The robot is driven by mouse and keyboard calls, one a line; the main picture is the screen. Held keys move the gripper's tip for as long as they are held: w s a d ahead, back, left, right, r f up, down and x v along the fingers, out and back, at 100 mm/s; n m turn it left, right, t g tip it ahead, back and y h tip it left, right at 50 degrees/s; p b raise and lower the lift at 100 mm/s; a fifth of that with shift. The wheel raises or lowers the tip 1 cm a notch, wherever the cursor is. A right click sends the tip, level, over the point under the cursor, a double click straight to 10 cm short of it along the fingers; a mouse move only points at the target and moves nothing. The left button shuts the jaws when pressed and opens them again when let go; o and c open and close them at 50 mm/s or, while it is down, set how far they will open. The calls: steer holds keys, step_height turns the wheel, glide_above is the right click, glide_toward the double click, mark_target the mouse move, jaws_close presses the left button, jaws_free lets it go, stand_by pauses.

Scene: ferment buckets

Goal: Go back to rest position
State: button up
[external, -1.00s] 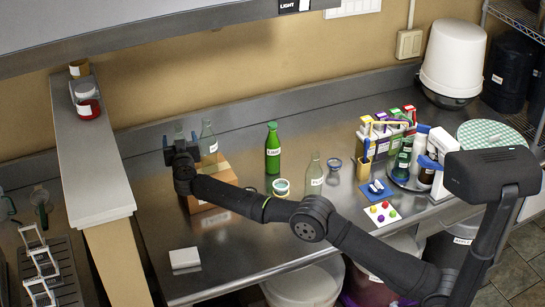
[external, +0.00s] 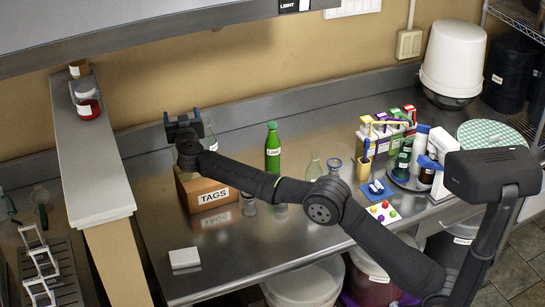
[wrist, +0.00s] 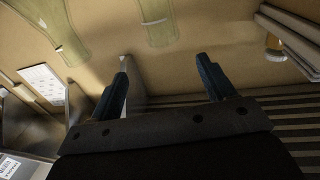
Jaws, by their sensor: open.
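My gripper (external: 182,114) is raised over the left part of the steel counter, above and behind the cardboard box (external: 207,195) labelled TAGS. Its blue fingertips are apart with nothing between them; the wrist view also shows the gripper (wrist: 163,68) open and empty. My dark forearm crosses in front of the box's right side and the middle of the counter. The clear bottle near the gripper is mostly hidden behind my wrist.
A green bottle (external: 273,146) stands at mid-counter, with a clear bottle (external: 314,168) to its right. Colored-top cartons (external: 380,135) and a round tray of bottles stand further right.

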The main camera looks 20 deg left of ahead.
steer(key=w+d+r+n+g+y, duration=0.1)
steer(key=w+d, duration=0.3)
steer(key=d, duration=0.5)
steer(key=w+d+r+n+g+y, duration=0.1)
steer(key=w+d+r, duration=0.3)
steer(key=d, duration=0.6)
steer(key=shift+w+r+y, duration=0.2)
steer(key=shift+w+y, duration=0.1)
steer(key=shift+w, duration=0.1)
steer(key=shift+o, duration=0.5)
